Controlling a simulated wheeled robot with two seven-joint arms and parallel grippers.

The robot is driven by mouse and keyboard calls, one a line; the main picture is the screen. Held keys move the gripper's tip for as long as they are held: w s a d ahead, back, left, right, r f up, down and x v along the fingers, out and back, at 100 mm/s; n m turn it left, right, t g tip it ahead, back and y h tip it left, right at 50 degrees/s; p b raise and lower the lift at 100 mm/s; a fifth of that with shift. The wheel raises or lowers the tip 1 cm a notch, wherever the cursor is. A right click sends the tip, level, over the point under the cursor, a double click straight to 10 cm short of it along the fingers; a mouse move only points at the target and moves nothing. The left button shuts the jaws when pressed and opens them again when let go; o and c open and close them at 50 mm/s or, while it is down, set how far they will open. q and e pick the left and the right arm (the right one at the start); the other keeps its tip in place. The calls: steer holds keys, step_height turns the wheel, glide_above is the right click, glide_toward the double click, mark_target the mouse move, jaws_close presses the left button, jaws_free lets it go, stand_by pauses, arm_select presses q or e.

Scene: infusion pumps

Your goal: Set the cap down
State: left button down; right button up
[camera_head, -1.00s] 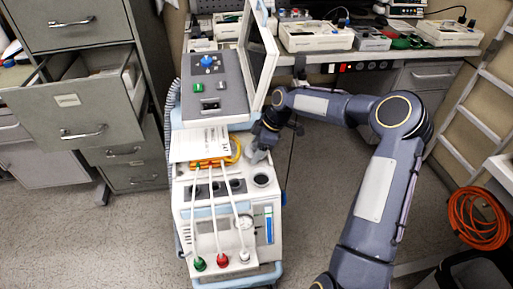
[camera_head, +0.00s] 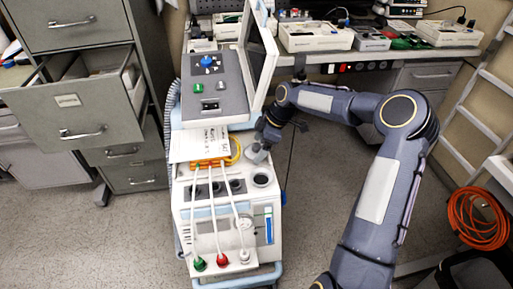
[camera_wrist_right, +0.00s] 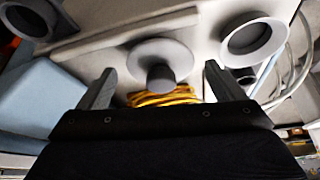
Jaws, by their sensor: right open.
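The grey cap (camera_wrist_right: 162,62), a round disc with a short knob, lies on the pale top of the wheeled medical machine (camera_head: 182,215). In the head view the cap (camera_head: 257,154) is small and partly hidden by my right gripper (camera_head: 264,143). In the right wrist view my right gripper (camera_wrist_right: 158,90) is open, one finger on each side of the cap's knob, with gaps between. A grey ring-shaped opening (camera_wrist_right: 252,40) is beside the cap; it also shows in the head view (camera_head: 262,180). My left gripper is not in view.
A yellow coiled cable (camera_wrist_right: 165,97) and a white paper (camera_head: 200,145) lie close to the cap. The machine's raised screen (camera_head: 262,50) stands behind. An open file drawer (camera_head: 70,100) is left, a bench with several devices (camera_head: 316,36) behind.

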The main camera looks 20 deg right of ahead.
steer(key=s+d, duration=0.5)
steer(key=d, duration=0.5)
steer(key=s+a+r+m+h, duration=0.2)
steer(key=s+a+r+m, duration=0.4)
steer(key=s+a+r, duration=0.5)
steer(key=s+a+m+t, duration=0.1)
steer(key=s+a+m, duration=0.1)
steer(key=s, duration=0.3)
steer(key=s+a+m+t+y, duration=0.1)
steer(key=s+a+m, duration=0.1)
steer(key=s, duration=0.4)
steer(key=s+a+f+m+t, duration=0.1)
steer(key=s+a+m, duration=0.2)
steer(key=s+m, duration=0.1)
steer(key=shift+s+m, duration=0.3)
steer(key=shift+s, duration=0.55)
